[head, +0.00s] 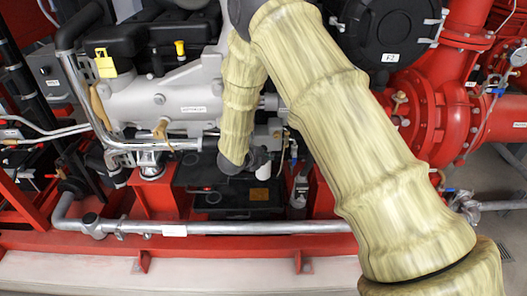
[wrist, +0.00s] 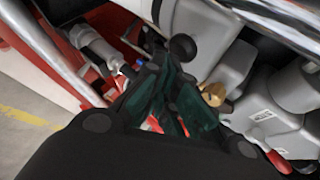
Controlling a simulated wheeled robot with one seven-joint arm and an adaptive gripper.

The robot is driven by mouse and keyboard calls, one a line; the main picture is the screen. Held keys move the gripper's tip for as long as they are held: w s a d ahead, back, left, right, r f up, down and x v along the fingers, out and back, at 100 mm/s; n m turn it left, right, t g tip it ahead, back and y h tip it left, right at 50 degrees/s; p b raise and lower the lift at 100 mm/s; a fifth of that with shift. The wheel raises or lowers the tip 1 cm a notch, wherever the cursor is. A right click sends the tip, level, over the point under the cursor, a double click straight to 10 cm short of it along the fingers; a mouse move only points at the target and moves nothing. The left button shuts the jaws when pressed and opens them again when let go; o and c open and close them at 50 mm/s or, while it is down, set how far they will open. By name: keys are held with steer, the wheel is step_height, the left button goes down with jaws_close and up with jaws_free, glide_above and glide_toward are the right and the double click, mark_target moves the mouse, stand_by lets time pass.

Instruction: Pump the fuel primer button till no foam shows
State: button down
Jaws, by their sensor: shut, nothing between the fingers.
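My gripper (wrist: 164,72) shows in the wrist view as a black body with dark green finger parts, shut and empty. A round black knob (wrist: 183,47), which may be the primer button, is just beyond the fingertips and slightly right, against a grey housing (wrist: 218,50). I cannot tell whether the fingertips touch it. No foam is clear in either view. In the head view my sleeved arm reaches down in front of the grey engine (head: 185,95); my fingers cannot be made out there.
A brass fitting (wrist: 213,95) is close to the right of my fingers. A silver pipe (head: 240,227) crosses low in front, above the red base frame (head: 200,243). A red pump flange (head: 408,115) stands right. Open floor (wrist: 25,130) shows at left in the wrist view.

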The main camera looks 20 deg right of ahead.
steer(key=shift+w+d, duration=0.25)
steer(key=shift+w, duration=0.6)
stand_by(1.5)
steer(key=shift+s+a, duration=0.2)
steer(key=shift+s, duration=0.45)
steer(key=shift+s+a, duration=0.15)
steer(key=shift+s, duration=0.45)
steer(key=s, duration=0.2)
steer(key=s+a, duration=0.1)
steer(key=s, duration=0.1)
steer(key=shift+s+a, duration=0.2)
steer(key=shift+s, duration=0.2)
stand_by(1.9)
